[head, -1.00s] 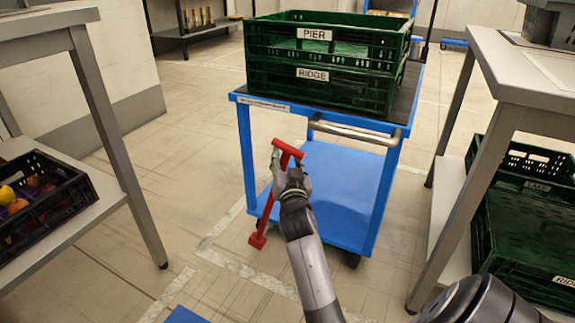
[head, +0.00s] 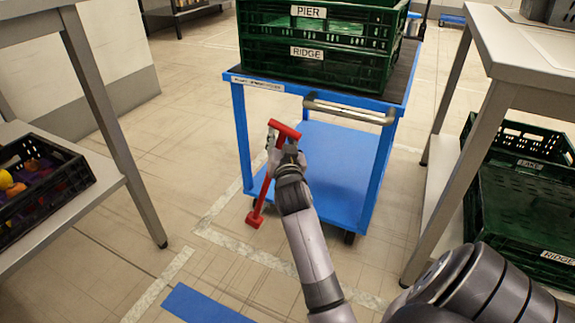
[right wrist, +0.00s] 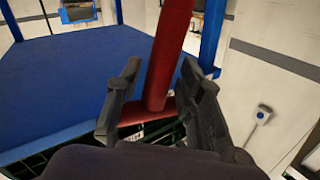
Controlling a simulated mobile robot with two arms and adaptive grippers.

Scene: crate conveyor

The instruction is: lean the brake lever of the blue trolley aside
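The blue trolley (head: 247,79) stands ahead with its silver push handle (head: 345,109) facing me. Its red brake lever (head: 264,190) is at the front left side, with a T-shaped top and a block foot on or near the floor. The lever slants, top to the right of its foot. My right gripper (head: 280,147) is at the lever just below the T-shaped top. In the right wrist view the open fingers (right wrist: 163,80) stand on both sides of the red lever (right wrist: 170,50), with a gap at the left finger. My left gripper is not in view.
Green crates labelled PIER (head: 309,12) and RIDGE (head: 307,53) are stacked on the trolley. A table with a black fruit crate (head: 75,172) is at left. A table (head: 520,75) with green crates (head: 470,200) below is at right. Floor left of the lever is clear.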

